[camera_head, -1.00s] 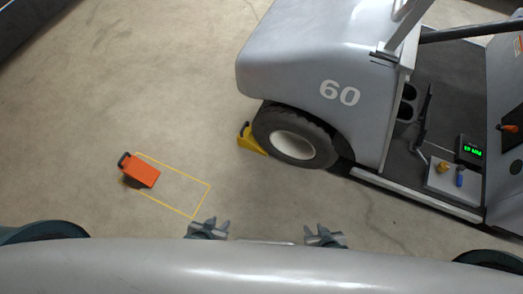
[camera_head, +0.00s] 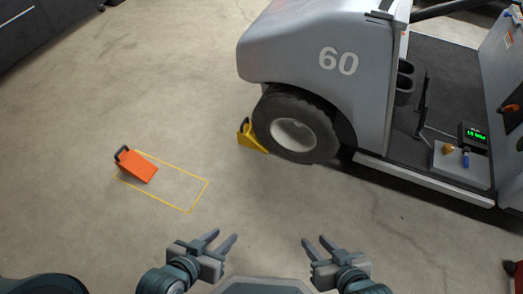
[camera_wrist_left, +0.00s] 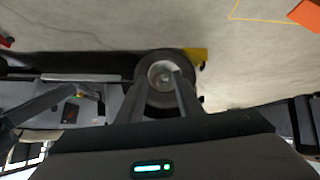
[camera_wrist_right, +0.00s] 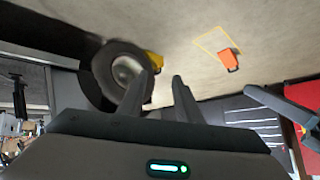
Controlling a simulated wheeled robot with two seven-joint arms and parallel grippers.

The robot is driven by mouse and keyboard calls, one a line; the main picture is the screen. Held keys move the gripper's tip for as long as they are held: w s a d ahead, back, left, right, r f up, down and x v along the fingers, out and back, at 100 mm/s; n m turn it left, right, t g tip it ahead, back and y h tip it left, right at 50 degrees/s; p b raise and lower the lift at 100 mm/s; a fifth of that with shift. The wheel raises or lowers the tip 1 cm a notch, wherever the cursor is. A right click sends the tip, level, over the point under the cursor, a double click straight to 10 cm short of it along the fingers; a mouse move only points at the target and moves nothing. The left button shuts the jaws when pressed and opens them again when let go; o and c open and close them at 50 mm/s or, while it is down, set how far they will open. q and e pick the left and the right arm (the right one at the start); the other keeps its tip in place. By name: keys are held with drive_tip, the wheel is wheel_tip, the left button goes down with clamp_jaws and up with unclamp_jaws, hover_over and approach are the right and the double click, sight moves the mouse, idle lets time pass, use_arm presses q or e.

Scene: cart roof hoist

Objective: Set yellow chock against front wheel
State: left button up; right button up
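The yellow chock (camera_head: 250,137) stands on the floor at the left side of the cart's front wheel (camera_head: 295,128), touching it or very close to it. The chock also shows beside the wheel in the left wrist view (camera_wrist_left: 201,55) and the right wrist view (camera_wrist_right: 155,61). An orange chock (camera_head: 137,166) with a dark handle lies at the left end of a yellow floor outline (camera_head: 190,211). My left gripper (camera_head: 223,240) and my right gripper (camera_head: 315,243) are both open and empty, near the bottom of the head view and apart from the chocks.
The grey cart (camera_head: 302,45), marked 60, fills the upper right. Its deck carries a small box with a green display (camera_head: 474,134) and a panel with yellow and blue knobs (camera_head: 452,158). A dark cabinet (camera_head: 45,35) stands at the upper left. The floor between is clear.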

use_arm(q)
drive_tip(key=shift+w, duration=0.1)
use_arm(e)
drive_tip(key=shift+w, duration=0.1)
